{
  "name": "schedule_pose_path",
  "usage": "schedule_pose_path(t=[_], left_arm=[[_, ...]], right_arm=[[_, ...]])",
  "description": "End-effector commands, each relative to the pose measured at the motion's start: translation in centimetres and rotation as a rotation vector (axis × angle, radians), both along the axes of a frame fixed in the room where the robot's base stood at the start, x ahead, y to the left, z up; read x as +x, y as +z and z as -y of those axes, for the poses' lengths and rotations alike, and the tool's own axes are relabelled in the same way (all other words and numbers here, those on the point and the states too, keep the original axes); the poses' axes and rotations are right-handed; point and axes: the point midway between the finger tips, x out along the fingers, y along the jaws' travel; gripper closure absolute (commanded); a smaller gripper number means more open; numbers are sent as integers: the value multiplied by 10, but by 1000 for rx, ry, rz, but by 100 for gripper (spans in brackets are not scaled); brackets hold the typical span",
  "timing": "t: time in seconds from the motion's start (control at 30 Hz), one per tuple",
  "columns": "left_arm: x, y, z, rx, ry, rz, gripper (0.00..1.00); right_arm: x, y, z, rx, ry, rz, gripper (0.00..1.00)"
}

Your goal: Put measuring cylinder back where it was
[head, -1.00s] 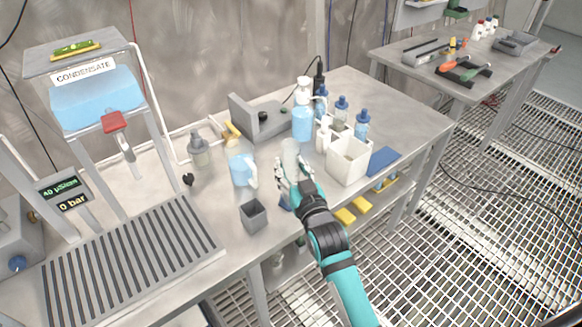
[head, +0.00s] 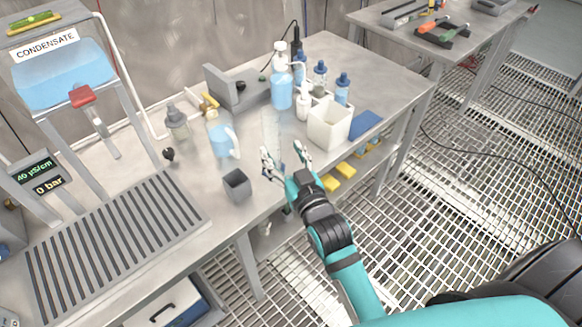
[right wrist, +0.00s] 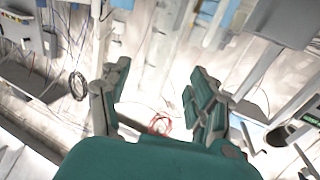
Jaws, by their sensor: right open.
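The measuring cylinder (head: 270,128) is clear and faint, and stands upright on the steel bench between the blue-filled jug (head: 222,141) and the white bin. Its lower end is partly hidden by my fingers. My right gripper (head: 285,154) is open, its fingers apart at the bench's front edge, just on the near side of the cylinder. In the right wrist view a clear upright shape, apparently the cylinder (right wrist: 158,50), shows ahead of the spread fingers (right wrist: 160,90), with nothing held between them. My left gripper is not in view.
A white bin (head: 329,130), a blue wash bottle (head: 281,85) and blue-capped bottles stand to the right and behind. A small grey cup (head: 236,184) is at the front left. The slotted drain tray (head: 110,245) lies farther left. Bare bench (head: 195,178) lies between tray and cup.

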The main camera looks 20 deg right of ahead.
Motion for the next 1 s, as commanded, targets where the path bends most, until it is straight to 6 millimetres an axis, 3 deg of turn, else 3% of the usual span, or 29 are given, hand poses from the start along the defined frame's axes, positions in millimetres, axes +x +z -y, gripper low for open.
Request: schedule_pose_path(t=[0.1, 0.3, 0.73, 0.87, 1.0], left_arm=[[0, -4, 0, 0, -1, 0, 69], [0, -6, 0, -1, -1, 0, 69], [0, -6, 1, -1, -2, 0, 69], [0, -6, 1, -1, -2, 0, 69], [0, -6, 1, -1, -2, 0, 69]], right_arm=[[-24, -2, 1, -1, 0, -3, 38], [-46, -1, 2, -1, 0, -1, 38], [-50, -2, 2, -1, 1, -14, 38], [-59, -24, 4, -13, 11, -134, 38], [-82, -63, 8, -34, 31, -364, 38]])
